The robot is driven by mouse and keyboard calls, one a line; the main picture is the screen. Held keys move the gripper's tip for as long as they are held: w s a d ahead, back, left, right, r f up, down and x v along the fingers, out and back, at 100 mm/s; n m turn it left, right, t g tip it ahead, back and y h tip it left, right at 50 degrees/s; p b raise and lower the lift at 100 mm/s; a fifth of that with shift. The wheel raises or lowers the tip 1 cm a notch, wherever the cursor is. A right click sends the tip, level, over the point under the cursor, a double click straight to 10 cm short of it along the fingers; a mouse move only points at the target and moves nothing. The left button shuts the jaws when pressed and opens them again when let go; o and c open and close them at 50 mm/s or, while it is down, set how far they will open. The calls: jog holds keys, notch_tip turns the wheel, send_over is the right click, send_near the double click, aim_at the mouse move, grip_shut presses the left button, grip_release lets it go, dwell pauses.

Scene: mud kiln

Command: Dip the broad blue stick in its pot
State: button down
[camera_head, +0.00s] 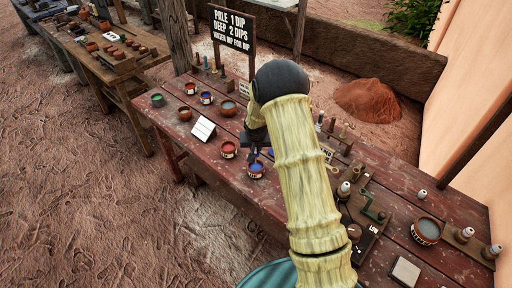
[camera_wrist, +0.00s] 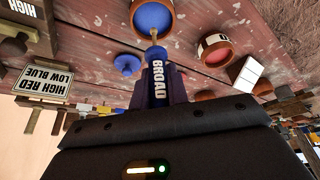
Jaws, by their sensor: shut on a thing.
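My gripper (camera_head: 258,148) is shut on the broad blue stick (camera_wrist: 157,84), which carries the word BROAD. In the wrist view the stick's thin pale end points at a brown-rimmed pot of blue (camera_wrist: 153,17). The tip overlaps the pot's near rim in the picture; I cannot tell whether it touches the blue. In the head view the blue pot (camera_head: 256,169) stands on the red-brown table just below my gripper. The stick is mostly hidden there by my arm and gripper.
A red pot (camera_head: 229,150) stands left of the blue pot, with a white card (camera_head: 203,130) beyond it. Several other pots stand further back. A dip-rule sign (camera_head: 233,28) rises behind. A crank device (camera_head: 372,209) and a grey pot (camera_head: 426,231) are at right.

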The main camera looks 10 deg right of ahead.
aim_at(256, 153)
jog(key=shift+f+b, duration=1.45)
jog(key=shift+f, duration=0.35)
dwell(0.6)
jog(key=shift+w+r+p, duration=0.2)
jog(key=shift+r+p, duration=0.55)
jog(key=shift+r, duration=0.6)
jog(key=shift+s+d+r+p, duration=0.1)
jog(key=shift+d+r+p, duration=0.2)
jog(key=shift+r, duration=0.2)
jog(key=shift+a+r+p, duration=0.4)
jog(key=shift+a+r, duration=0.1)
jog(key=shift+r, duration=0.15)
jog(key=shift+s+d+r+p, duration=0.1)
jog(key=shift+d+r+p, duration=0.1)
jog(key=shift+r+p, duration=0.65)
jog(key=shift+r+b, duration=0.2)
jog(key=shift+b, duration=0.1)
